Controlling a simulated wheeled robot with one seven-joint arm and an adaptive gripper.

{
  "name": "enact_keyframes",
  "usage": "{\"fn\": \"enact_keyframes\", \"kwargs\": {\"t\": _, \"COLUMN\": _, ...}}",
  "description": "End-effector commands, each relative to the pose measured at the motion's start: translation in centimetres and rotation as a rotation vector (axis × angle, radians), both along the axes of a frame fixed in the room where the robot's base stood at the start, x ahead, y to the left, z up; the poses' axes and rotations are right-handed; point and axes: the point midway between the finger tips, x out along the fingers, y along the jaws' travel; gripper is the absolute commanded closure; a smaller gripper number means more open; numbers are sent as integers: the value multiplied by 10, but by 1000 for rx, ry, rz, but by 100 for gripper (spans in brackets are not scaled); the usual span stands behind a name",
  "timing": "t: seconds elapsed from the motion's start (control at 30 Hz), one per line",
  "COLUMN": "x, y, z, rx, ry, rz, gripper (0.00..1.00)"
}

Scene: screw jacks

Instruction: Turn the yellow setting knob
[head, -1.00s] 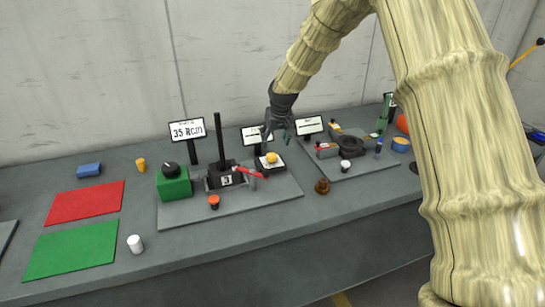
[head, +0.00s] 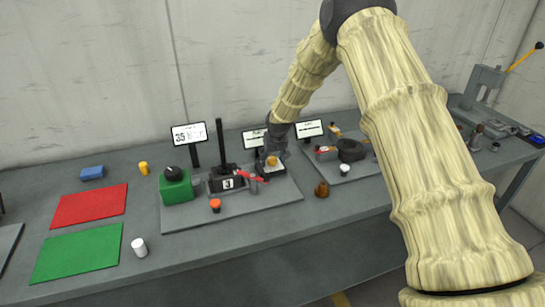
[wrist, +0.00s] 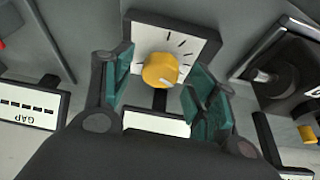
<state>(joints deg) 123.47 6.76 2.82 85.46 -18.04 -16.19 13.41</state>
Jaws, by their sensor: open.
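The yellow setting knob (wrist: 160,70) sits on a white dial plate (wrist: 190,46) with black tick marks, in the upper middle of the wrist view. A pale mark shows on the knob's near edge. My gripper (wrist: 160,84) is open, with one teal-padded finger on each side of the knob and a visible gap to it on both sides. In the head view my gripper (head: 273,158) is over the knob (head: 271,161), which is partly covered by the fingers.
A green box with a black knob (head: 175,184), a black post (head: 219,145) and a red lever (head: 252,176) stand left of my gripper. Signs (head: 310,129) stand behind. An orange-topped button (head: 215,205) and a brown piece (head: 322,189) are nearer the front edge.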

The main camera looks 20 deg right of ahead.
Motion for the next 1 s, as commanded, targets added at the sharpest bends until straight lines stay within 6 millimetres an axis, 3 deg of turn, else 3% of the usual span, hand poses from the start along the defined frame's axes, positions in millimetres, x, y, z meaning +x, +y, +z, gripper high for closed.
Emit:
{"fn": "enact_keyframes", "kwargs": {"t": 0.4, "x": 2, "y": 0, "z": -5, "rx": 0, "ry": -1, "rz": 0, "gripper": 42}}
{"fn": "enact_keyframes", "kwargs": {"t": 0.47, "x": 2, "y": 0, "z": -5, "rx": 0, "ry": -1, "rz": -1, "gripper": 49}}
{"fn": "enact_keyframes", "kwargs": {"t": 0.67, "x": 2, "y": 0, "z": -5, "rx": 0, "ry": -1, "rz": -1, "gripper": 86}}
{"fn": "enact_keyframes", "kwargs": {"t": 1.0, "x": 2, "y": -1, "z": -5, "rx": 2, "ry": -1, "rz": 34, "gripper": 88}}
